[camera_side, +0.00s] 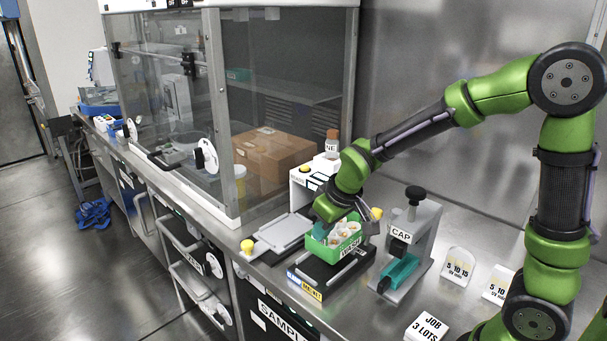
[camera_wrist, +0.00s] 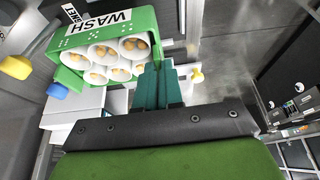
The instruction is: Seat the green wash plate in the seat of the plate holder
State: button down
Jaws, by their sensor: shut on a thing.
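The green wash plate (camera_side: 335,243) has a white WASH label and several white wells with orange-brown contents. It also shows at the upper left of the wrist view (camera_wrist: 146,22). My gripper (camera_side: 328,208) is shut on the plate's edge; its teal fingers also show in the wrist view (camera_wrist: 158,85). The plate is over a black base (camera_side: 318,272) with a blue and yellow label that seems to read MAGNET, which looks like the plate holder. The plate hides the seat, and I cannot tell whether it touches the base.
A grey flat tray (camera_side: 284,232) with a yellow knob (camera_side: 247,246) lies left of the plate. A grey CAP press (camera_side: 408,245) stands close on the right. A white unit (camera_side: 305,185) is behind. Number cards (camera_side: 458,267) stand farther right, with bare bench between.

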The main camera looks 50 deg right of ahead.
jog(key=d+v, duration=0.2)
jog(key=v, duration=0.5)
jog(key=d+r+m+g+h, duration=0.3)
jog(key=d+r+m+h, duration=0.1)
jog(key=d+r+m, duration=1.1)
jog(key=m+g+y, duration=0.4)
jog(key=m+g, duration=0.2)
jog(key=m, duration=1.5)
send_over(342, 222)
notch_tip(342, 222, down, 15)
notch_tip(342, 222, down, 6)
jog(key=shift+a+f, duration=0.1)
jog(key=shift+f, duration=2.1)
